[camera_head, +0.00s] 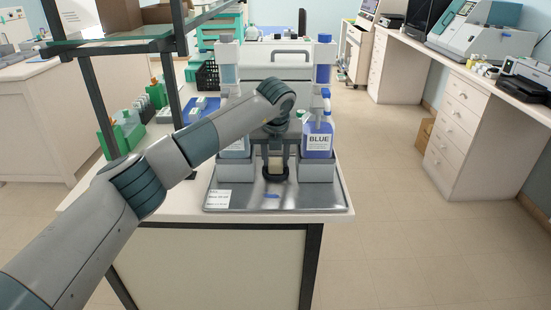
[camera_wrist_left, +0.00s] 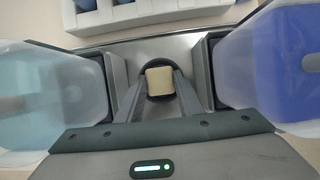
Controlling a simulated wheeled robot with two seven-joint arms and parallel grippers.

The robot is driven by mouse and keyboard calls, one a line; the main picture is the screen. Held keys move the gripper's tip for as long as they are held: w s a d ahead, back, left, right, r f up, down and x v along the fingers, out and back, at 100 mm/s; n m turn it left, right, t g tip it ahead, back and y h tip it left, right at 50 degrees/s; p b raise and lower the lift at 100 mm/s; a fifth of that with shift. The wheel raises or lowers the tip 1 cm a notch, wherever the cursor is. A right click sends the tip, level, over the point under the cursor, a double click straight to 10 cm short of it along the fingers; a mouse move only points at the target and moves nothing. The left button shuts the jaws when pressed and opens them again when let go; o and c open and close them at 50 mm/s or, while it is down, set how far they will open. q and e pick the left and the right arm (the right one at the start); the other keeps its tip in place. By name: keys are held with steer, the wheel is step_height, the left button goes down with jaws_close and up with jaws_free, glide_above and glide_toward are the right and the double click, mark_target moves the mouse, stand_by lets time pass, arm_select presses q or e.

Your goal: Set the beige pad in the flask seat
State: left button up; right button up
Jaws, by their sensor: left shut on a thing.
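My left gripper (camera_head: 276,158) reaches down between the two bottles at the middle of the metal tray. It is shut on the beige pad (camera_wrist_left: 160,81), a small squarish block between the fingertips in the left wrist view; the head view shows it small between the fingers. The dark round flask seat (camera_head: 275,177) is just below the pad; its dark rim also shows around the pad in the left wrist view (camera_wrist_left: 157,64). I cannot tell whether the pad touches the seat. My right gripper is not in view.
A blue bottle labelled BLUE (camera_head: 318,141) and a pale teal bottle (camera_head: 234,150) stand in grey holders close on either side of the gripper. The metal tray (camera_head: 312,198) has a white label card (camera_head: 218,199) at its front left. Glass shelving (camera_head: 110,44) stands left.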

arm_select(q)
steer(key=o, duration=1.1)
steer(key=shift+c, duration=0.2)
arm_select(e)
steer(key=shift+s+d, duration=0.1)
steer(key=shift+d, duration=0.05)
arm_select(q)
steer(key=b+v, duration=0.2)
steer(key=v, duration=1.5)
steer(key=shift+r+b, duration=0.25)
steer(key=shift+b, duration=0.05)
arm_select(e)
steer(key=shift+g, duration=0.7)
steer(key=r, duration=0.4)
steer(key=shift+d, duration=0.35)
